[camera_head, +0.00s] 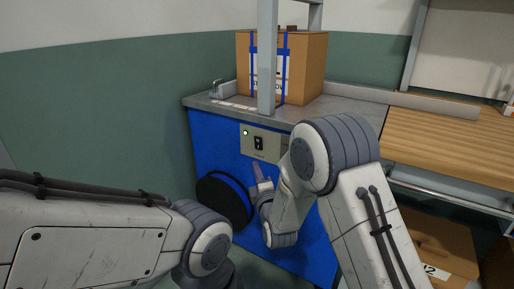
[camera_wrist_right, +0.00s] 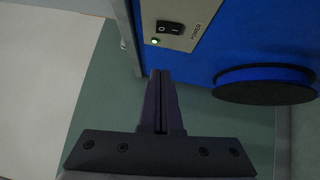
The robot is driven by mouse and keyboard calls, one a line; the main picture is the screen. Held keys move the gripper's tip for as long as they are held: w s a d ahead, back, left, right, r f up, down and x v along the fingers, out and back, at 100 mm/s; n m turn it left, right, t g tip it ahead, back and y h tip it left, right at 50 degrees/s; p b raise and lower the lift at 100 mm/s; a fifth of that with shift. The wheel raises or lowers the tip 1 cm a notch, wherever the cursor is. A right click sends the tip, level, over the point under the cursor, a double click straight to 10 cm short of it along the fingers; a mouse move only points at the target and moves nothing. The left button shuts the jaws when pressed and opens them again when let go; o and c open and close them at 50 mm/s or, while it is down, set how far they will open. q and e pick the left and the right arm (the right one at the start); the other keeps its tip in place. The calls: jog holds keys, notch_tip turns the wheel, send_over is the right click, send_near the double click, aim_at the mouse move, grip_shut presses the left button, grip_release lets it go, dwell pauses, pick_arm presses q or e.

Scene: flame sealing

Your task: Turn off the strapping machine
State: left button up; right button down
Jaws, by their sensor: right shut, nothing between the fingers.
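The strapping machine (camera_head: 295,232) is a blue cabinet with a grey metal top. Its beige control panel (camera_head: 272,147) on the front carries a black rocker power switch (camera_head: 259,143) and a lit green light (camera_head: 245,133). In the right wrist view the switch (camera_wrist_right: 170,28), marked O and I, sits beside the green light (camera_wrist_right: 155,41) and the word POWER. My right gripper (camera_head: 257,172) is shut and empty, just below the panel. In the right wrist view its fingers (camera_wrist_right: 160,76) point toward the panel, apart from the switch. My left gripper is out of view.
A cardboard box (camera_head: 308,62) with blue straps stands on the machine top, behind a grey upright post (camera_head: 267,60). A black round reel (camera_head: 222,203) protrudes from the cabinet front, left of my right gripper. A wooden table (camera_head: 450,130) adjoins at right, with another carton (camera_head: 440,240) below.

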jog(key=b, duration=0.2)
send_near(256, 146)
jog(key=w+a+r, duration=0.2)
jog(key=a, duration=0.2)
jog(key=w, duration=0.1)
jog(key=w+d, duration=0.1)
jog(key=w+d+r, duration=0.1)
jog(key=shift+w, duration=0.3)
jog(key=shift+r, duration=0.1)
